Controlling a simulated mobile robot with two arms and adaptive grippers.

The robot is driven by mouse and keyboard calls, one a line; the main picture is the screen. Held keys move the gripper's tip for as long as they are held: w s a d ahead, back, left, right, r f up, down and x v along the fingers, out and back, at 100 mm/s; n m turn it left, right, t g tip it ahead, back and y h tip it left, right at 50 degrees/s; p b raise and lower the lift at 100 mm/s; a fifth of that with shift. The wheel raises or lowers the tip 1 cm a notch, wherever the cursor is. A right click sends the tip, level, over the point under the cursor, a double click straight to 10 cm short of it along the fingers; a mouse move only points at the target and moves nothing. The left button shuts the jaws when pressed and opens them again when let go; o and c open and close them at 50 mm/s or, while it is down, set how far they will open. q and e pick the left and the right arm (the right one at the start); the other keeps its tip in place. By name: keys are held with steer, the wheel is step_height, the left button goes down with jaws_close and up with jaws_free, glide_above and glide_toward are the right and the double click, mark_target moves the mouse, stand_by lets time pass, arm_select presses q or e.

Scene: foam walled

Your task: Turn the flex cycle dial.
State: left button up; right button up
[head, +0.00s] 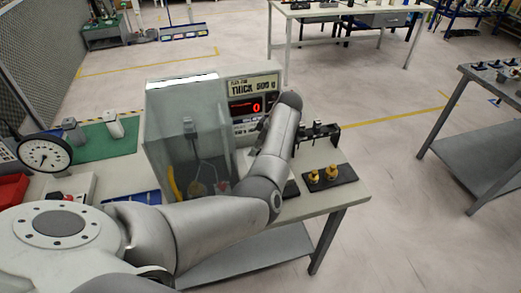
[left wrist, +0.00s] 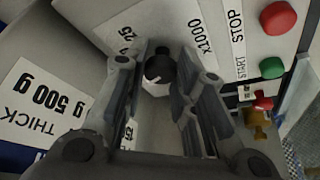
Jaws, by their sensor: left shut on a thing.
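The flex cycle dial (left wrist: 159,68) is a round black knob with a white pointer mark, in the upper middle of the left wrist view. Labels reading 25 and x1000 stand around it on the pale panel. My left gripper (left wrist: 160,60) has its two fingers on either side of the dial and is shut on it. In the head view my left arm reaches over the tester to its control panel (head: 250,88), with a red display showing 0. The arm hides the dial there. My right gripper is not in view.
A green button (left wrist: 272,68) and a red button (left wrist: 278,18) sit beside the dial, marked START and STOP. A clear hood (head: 185,125) stands left of the panel. Brass weights on a black block (head: 330,179) and a dial gauge (head: 45,153) are on the bench.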

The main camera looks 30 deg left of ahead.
arm_select(q)
steer(key=o, duration=1)
steer(key=shift+r, duration=0.1)
steer(key=shift+o, duration=0.2)
steer(key=v, duration=1.2)
